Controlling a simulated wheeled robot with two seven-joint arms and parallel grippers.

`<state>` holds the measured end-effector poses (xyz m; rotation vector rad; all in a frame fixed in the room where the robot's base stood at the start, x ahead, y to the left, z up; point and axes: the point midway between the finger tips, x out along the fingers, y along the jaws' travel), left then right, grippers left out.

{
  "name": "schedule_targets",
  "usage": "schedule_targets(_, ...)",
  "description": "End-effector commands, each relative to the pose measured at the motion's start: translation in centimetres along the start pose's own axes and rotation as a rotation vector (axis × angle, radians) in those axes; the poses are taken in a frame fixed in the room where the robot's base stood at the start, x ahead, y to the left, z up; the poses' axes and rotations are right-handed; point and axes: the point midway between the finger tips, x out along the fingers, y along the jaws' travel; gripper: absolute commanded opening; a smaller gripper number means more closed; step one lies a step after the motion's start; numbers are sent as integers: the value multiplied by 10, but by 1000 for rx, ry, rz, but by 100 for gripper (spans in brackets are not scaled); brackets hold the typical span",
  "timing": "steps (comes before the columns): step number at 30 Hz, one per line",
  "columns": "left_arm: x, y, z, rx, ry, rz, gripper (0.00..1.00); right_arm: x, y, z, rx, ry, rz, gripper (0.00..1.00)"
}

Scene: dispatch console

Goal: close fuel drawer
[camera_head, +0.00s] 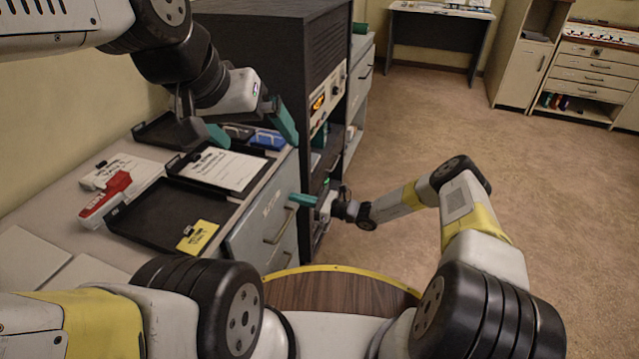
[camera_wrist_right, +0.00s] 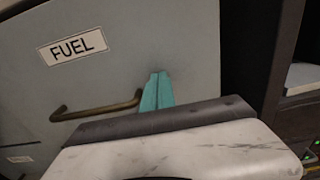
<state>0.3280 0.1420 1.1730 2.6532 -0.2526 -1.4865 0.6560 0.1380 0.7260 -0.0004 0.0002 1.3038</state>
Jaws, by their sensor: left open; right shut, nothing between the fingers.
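The fuel drawer (camera_head: 262,228) is in the front of the desk unit, below the desktop's edge. In the right wrist view its grey front (camera_wrist_right: 150,40) bears a FUEL label (camera_wrist_right: 72,47) and a bronze bar handle (camera_wrist_right: 95,111). I see no clear gap around the front, but cannot tell whether it is fully flush. My right gripper (camera_head: 302,200) is shut and empty, its teal fingertips (camera_wrist_right: 157,90) at the drawer front, right of the handle; contact is unclear. My left gripper (camera_head: 248,130) is open and empty above the desktop trays.
The desktop holds black trays (camera_head: 150,222), a clipboard (camera_head: 222,168), a red stapler-like item (camera_head: 108,195) and a yellow note (camera_head: 198,236). A dark equipment rack (camera_head: 262,70) stands just beyond the drawer. Open carpet (camera_head: 470,130) lies to the right.

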Motion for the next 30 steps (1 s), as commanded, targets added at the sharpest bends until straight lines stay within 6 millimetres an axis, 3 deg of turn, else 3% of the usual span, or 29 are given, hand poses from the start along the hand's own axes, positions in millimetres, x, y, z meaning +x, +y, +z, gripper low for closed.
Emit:
schedule_targets(6,0,0,0,0,0,0,100,27,0,0,1,-1,1,0)
schedule_targets(12,0,0,0,0,0,0,100,36,0,0,1,0,-1,0)
schedule_targets(25,0,0,0,0,0,0,100,39,-1,2,0,-1,-3,0)
schedule_targets(30,0,0,0,0,0,0,100,31,-3,2,0,-1,-2,0)
